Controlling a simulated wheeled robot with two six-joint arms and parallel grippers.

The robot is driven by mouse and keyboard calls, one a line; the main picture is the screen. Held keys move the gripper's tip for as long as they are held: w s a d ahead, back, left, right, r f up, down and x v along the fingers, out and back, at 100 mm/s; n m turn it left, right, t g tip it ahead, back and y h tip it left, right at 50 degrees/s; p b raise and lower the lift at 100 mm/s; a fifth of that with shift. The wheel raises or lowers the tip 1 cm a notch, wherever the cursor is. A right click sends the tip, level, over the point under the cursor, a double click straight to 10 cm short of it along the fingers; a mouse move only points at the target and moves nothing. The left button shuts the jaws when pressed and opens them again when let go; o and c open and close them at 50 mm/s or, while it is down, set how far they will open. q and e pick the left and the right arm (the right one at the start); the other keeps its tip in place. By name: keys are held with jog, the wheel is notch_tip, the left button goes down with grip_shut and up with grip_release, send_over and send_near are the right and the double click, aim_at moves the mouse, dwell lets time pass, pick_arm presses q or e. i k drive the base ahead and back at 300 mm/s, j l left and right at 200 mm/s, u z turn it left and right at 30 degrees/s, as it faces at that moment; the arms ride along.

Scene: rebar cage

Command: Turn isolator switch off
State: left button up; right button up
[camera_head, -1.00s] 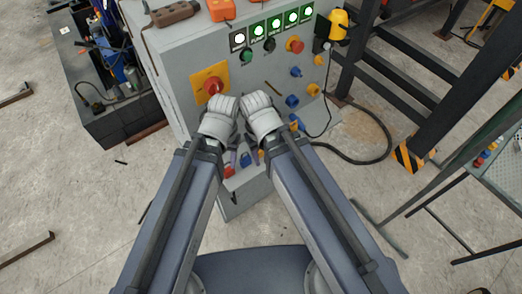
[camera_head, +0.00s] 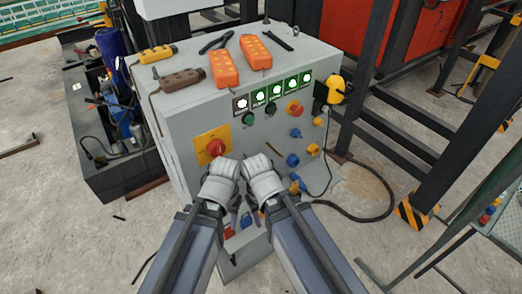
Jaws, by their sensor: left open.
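The isolator switch (camera_head: 216,147) is a red rotary knob on a yellow square plate, at the left of the grey cabinet's front panel (camera_head: 262,140). Its exact handle angle is too small to tell. My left gripper (camera_head: 233,214) is open, below and slightly right of the switch and apart from it in the picture. Its white wrist hides part of the panel under the yellow plate. My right gripper (camera_head: 255,207) is close beside it to the right, its fingers mostly hidden behind its own wrist.
The panel also carries lit green indicators (camera_head: 276,89), a red button (camera_head: 294,109) and blue and yellow sockets (camera_head: 293,160). Orange pendants (camera_head: 224,69) lie on the cabinet top. A yellow plug (camera_head: 340,88) hangs at the right. Black steel posts (camera_head: 436,140) stand right; a dark bin (camera_head: 110,165) stands left.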

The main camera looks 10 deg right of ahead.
aim_at(216, 148)
jog(key=k+j+z, duration=0.1)
jog(key=k+z, duration=0.65)
